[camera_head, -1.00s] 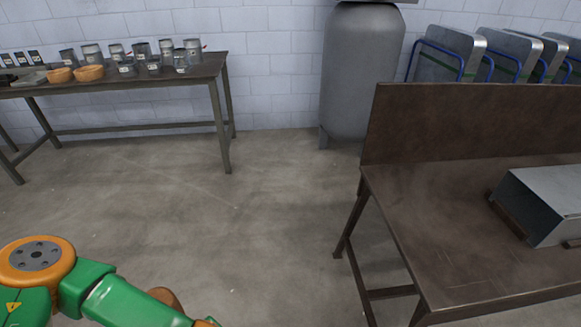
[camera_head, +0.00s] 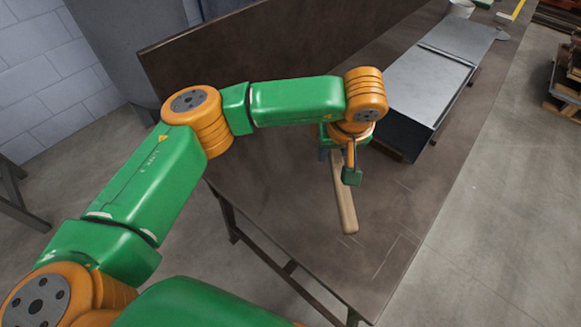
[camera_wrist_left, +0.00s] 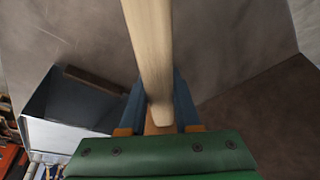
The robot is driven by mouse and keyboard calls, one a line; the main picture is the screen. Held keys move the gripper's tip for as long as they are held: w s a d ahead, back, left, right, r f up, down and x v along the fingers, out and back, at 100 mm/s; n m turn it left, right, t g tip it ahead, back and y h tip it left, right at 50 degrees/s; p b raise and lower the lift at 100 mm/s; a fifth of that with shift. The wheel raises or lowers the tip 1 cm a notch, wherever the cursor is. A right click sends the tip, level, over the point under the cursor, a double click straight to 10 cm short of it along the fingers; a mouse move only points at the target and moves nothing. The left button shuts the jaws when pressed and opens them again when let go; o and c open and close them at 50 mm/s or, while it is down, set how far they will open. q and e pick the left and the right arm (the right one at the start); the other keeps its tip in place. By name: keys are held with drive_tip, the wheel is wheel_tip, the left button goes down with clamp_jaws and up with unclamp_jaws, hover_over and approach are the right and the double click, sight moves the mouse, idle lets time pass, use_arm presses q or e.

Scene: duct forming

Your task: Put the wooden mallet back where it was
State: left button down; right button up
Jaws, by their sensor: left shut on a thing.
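The wooden mallet (camera_head: 346,207) shows as a pale wooden bar over the near left part of the dark workbench (camera_head: 270,175) in the head view. My left gripper (camera_head: 340,166) is shut on it. In the left wrist view the mallet (camera_wrist_left: 152,50) runs from the top edge down between the blue fingers of my left gripper (camera_wrist_left: 159,108). Part of the mallet is hidden by the gripper, and its head is not clearly seen. I cannot tell whether it touches the bench top. My right gripper is not in view.
A sheet-metal duct (camera_head: 425,85) lies on the bench to the right of my left gripper; it also shows in the left wrist view (camera_wrist_left: 75,105). An upright back panel (camera_head: 215,50) runs along the bench's far side. Bare bench top lies around the mallet.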

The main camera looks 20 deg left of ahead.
use_arm(q)
drive_tip(key=w+d+r+m, duration=0.1)
drive_tip(key=w+d, duration=0.1)
drive_tip(key=m+h, duration=0.1)
drive_tip(key=m, duration=0.3)
hover_over(285, 190)
drive_tip(key=f, duration=0.7)
drive_tip(key=shift+s+d, duration=0.1)
drive_tip(key=shift+s, duration=0.2)
wheel_tip(285, 190, down, 4)
drive_tip(key=shift+s+r+p, duration=0.1)
drive_tip(key=shift+r+p, duration=0.1)
drive_tip(key=shift+p, duration=0.3)
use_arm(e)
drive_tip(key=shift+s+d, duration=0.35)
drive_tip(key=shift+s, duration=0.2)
use_arm(q)
drive_tip(key=shift+f, duration=0.1)
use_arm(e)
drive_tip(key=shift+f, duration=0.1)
use_arm(q)
drive_tip(key=c, duration=0.6)
unclamp_jaws()
